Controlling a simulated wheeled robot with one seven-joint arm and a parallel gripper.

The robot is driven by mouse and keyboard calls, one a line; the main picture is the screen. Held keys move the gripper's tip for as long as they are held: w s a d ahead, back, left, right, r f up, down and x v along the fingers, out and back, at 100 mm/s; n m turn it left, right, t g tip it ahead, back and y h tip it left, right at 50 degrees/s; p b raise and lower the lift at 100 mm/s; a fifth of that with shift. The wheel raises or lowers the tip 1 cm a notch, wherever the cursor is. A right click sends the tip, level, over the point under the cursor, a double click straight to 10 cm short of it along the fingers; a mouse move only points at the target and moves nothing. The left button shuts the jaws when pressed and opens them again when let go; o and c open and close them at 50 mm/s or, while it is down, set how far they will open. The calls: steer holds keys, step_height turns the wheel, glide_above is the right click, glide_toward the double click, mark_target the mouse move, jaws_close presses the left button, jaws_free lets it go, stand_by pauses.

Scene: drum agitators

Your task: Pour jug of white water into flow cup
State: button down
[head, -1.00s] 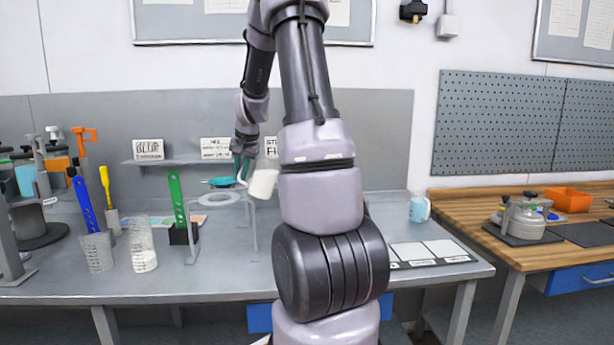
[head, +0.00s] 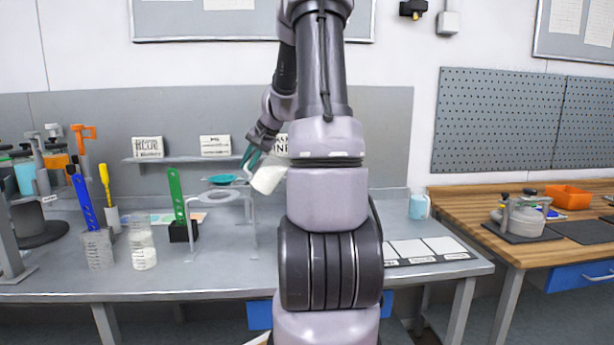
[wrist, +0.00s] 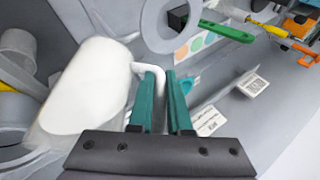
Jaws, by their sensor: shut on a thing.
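My gripper (head: 252,157) has teal fingers and is shut on the handle of a white jug (head: 268,179). The jug is tilted in the air, just right of the stand's ring. The jug (wrist: 85,85) fills the left of the wrist view, with its handle between the teal fingers (wrist: 163,95); its inside and contents are hidden. A teal flow cup (head: 222,181) sits at the top of a grey stand (head: 250,215). Only a little teal shows behind my fingers in the wrist view. I cannot see any stream from the jug.
A light-blue mug (head: 418,207) stands at the right end of the bench. A shelf with label cards (head: 215,146) is behind.

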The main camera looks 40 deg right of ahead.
steer(key=shift+s+d+r+m+t+y+p, duration=0.15)
steer(key=shift+d+r+t+y+p, duration=0.2)
steer(key=shift+r+p, duration=0.5)
steer(key=shift+s+d+r+m+t+y+p, duration=0.25)
steer(key=shift+r+y+p, duration=0.35)
steer(key=shift+p, duration=0.4)
steer(key=shift+s+d+r+m+t+y+p, duration=0.15)
steer(key=shift+r+t+y+p, duration=0.25)
steer(key=shift+r+p, duration=0.45)
stand_by(1.9)
steer(key=shift+w+f, duration=0.1)
